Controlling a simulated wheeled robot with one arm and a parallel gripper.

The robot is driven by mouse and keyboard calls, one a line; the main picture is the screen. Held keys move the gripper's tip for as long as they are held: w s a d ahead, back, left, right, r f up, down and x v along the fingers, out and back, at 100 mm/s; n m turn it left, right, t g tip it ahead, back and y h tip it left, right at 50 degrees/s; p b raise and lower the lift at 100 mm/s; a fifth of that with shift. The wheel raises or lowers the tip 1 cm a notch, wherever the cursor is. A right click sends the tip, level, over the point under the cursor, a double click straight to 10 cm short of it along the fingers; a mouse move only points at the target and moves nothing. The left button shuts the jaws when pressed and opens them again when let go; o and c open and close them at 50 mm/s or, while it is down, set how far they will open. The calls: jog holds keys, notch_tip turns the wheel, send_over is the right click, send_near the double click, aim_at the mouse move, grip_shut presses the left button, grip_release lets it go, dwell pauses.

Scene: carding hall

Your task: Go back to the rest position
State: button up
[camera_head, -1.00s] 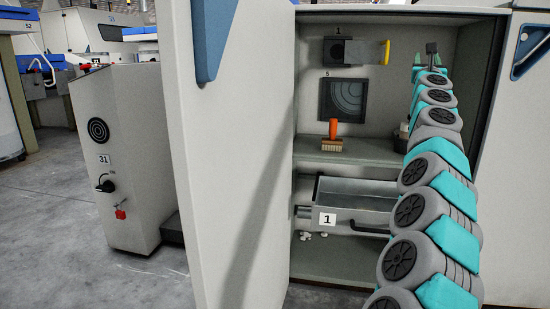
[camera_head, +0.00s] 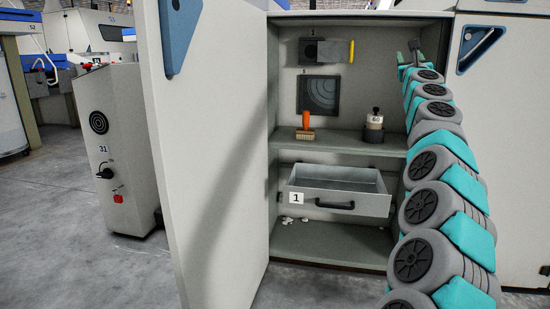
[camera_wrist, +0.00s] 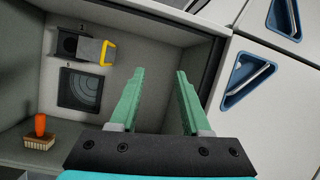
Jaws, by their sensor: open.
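My gripper (camera_wrist: 158,98) is open and empty, its two green fingers spread apart in the wrist view. In the head view my gripper (camera_head: 412,58) is at the upper right of the open cabinet, at the top of my grey and teal arm. It is in front of the cabinet's right inner side and touches nothing that I can see.
The cabinet door (camera_head: 215,150) stands open on the left. A drawer (camera_head: 335,194) marked 1 is pulled out. A brush (camera_head: 306,130) and a canister (camera_head: 373,127) stand on the shelf (camera_head: 340,146). A yellow-handled slide (camera_head: 338,51) sticks out above. Grey floor (camera_head: 60,220) lies left.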

jog(key=s+a+f+n+g+y, duration=0.25)
jog(key=a+n+y, duration=0.5)
jog(key=a, duration=0.55)
jog(key=s+a+f+n+g+y, duration=0.25)
jog(key=a+n+y, duration=0.35)
jog(key=a+n, duration=0.5)
jog(key=s+a+f+n+g+y, duration=0.1)
jog(key=s+a+f+n+g, duration=0.6)
jog(key=s+a+f, duration=0.7)
jog(key=s+d+f+n+g+h, duration=0.3)
jog(key=s+f+n, duration=0.4)
jog(key=s+f, duration=0.95)
jog(key=s+d+f+n+g+h, duration=0.1)
jog(key=s+d+f+g+h, duration=0.25)
jog(key=s, duration=0.55)
jog(key=s+d+f+n+g, duration=0.2)
jog(key=s+d+f, duration=0.2)
jog(key=s+f, duration=0.3)
jog(key=s+d+f+n+g+h, duration=0.15)
jog(key=s+d+f, duration=0.25)
jog(key=s, duration=0.6)
notch_tip(320, 180, up, 14)
jog(key=s+g+p, duration=0.1)
jog(key=p, duration=1.4)
jog(key=shift+s+d+r+h, duration=0.15)
jog(key=shift+s+d+h, duration=0.05)
jog(key=shift+d+h, duration=0.2)
